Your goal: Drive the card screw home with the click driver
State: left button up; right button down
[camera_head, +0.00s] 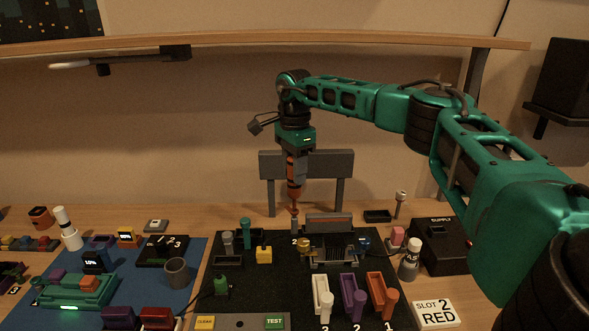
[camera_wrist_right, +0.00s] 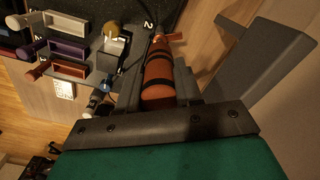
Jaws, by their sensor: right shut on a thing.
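My right gripper (camera_head: 295,154) points straight down and is shut on the orange click driver (camera_head: 296,182). The driver is upright, and its tip is just above or on a small grey post by the "2" mark at the back of the black mat (camera_head: 240,290). I cannot tell whether the tip touches. The card screw cannot be made out. A dark slotted fixture (camera_head: 335,253) stands right of the tip. In the right wrist view the driver (camera_wrist_right: 160,75) lies between the jaws (camera_wrist_right: 155,108), pointing at the "2" mark. My left gripper is not in view.
A grey panel on posts (camera_head: 340,163) stands close behind the driver. White, purple and orange handled trays (camera_head: 353,297) are at the mat's front right. A supply box (camera_head: 443,243) and a "SLOT 2 RED" sign (camera_head: 435,313) are at right. A blue mat (camera_head: 200,262) with parts is at left.

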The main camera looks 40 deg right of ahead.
jog(key=shift+f, duration=0.5)
dwell(0.7)
jog(key=shift+s+f+p, duration=0.15)
jog(key=shift+p, duration=0.2)
dwell(1.0)
jog(key=shift+d+r, duration=0.15)
jog(key=shift+r, duration=3)
